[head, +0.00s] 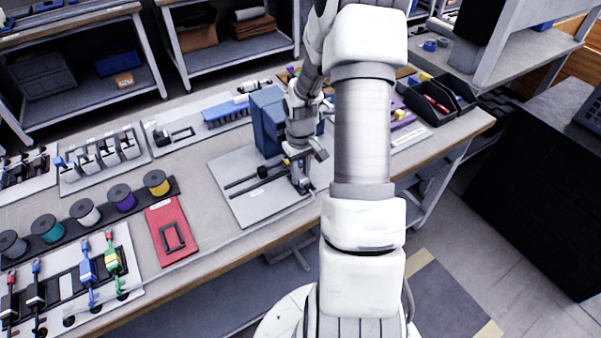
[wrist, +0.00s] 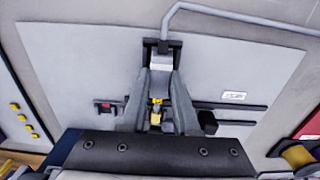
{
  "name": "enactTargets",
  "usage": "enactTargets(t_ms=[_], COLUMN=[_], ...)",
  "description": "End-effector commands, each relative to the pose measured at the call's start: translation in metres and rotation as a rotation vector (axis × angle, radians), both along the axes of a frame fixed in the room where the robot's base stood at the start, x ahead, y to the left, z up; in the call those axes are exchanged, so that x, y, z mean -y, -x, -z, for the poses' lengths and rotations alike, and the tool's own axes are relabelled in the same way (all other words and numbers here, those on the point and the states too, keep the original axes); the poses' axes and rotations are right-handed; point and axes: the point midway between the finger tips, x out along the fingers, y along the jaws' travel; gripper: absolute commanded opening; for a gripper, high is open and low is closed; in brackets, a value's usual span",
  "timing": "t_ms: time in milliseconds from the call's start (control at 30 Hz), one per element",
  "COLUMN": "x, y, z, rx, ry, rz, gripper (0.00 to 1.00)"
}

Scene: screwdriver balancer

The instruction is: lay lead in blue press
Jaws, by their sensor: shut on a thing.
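The blue press (head: 268,118) is a tall blue block at the back of a light grey plate (head: 262,205). My gripper (head: 300,186) points down over the plate's right part, in front of the press. In the wrist view, its fingers (wrist: 161,68) are shut on a small light grey piece beside a black forked part (wrist: 163,45). A small yellow piece (wrist: 156,103) shows between the fingers. I cannot tell clearly which piece is the lead. A thin grey cord-like line (wrist: 240,17) runs from the forked part toward the right; whether it is joined to it is unclear.
Two dark rods (head: 255,180) lie on the plate, left of my gripper. A red panel (head: 168,232) and a row of spools (head: 122,198) stand to the left. Black bins (head: 430,104) are at the right. The bench's front edge is close to the plate.

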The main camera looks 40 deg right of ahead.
Motion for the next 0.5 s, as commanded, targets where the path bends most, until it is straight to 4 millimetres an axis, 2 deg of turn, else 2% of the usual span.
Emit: enactTargets(t_ms=[167,200,367,500], x=[0.0001,0.0001,0.0001,0.0001], y=[0.0,0.0,0.0,0.0], z=[-0.0001,-0.0001,-0.0001,-0.0001], rx=[0.0,0.0,0.0,0.0], ry=[0.0,0.0,0.0,0.0], rz=[0.0,0.0,0.0,0.0], gripper=[0.0,0.36,0.64,0.64])
